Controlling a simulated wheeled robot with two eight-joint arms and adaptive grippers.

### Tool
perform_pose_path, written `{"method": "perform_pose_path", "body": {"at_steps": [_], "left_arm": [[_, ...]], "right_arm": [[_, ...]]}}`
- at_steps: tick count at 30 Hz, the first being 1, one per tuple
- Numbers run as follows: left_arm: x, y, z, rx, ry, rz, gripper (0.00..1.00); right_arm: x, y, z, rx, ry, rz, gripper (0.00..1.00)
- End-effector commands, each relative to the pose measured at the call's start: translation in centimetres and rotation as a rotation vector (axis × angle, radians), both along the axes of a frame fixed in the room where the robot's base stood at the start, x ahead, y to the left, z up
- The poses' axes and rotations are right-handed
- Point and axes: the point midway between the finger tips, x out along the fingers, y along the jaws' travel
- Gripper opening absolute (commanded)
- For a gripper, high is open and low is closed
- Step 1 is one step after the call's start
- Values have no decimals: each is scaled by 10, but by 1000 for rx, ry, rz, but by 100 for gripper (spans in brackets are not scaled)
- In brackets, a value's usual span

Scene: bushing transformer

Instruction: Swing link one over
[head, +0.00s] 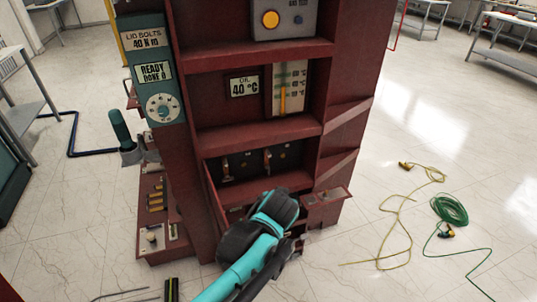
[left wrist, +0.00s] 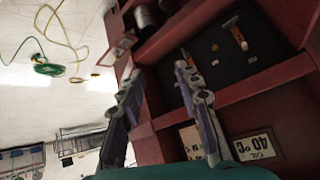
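A black panel (head: 250,163) with several small upright link levers is set in the lower bay of the red cabinet. One link (head: 226,170) stands at its left and another (head: 267,161) near its middle. In the left wrist view, turned over, a link with an orange end (left wrist: 238,38) shows on the panel. My left gripper (left wrist: 156,70) is open, its two fingers apart with nothing seen between them. One fingertip overlaps the panel's edge; I cannot tell if it touches. My right gripper is out of view.
The red cabinet's shelves (head: 262,133) carry an oil gauge sign (head: 244,86) reading 40 °C. A dial (head: 165,108) and "READY" sign (head: 155,72) are on its left post. Yellow (head: 398,210) and green (head: 450,209) cables lie on the floor.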

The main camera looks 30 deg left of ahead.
Motion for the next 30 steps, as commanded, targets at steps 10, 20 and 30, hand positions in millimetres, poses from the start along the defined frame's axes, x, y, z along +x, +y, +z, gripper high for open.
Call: {"method": "perform_pose_path", "body": {"at_steps": [10, 20, 30], "left_arm": [[126, 79, -6, 198, -212, 249, 33], [208, 126, -54, 362, -488, 379, 33], [229, 138, -102, 444, -683, 400, 33]], "right_arm": [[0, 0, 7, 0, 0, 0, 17], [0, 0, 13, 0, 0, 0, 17], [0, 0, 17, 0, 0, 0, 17]]}}
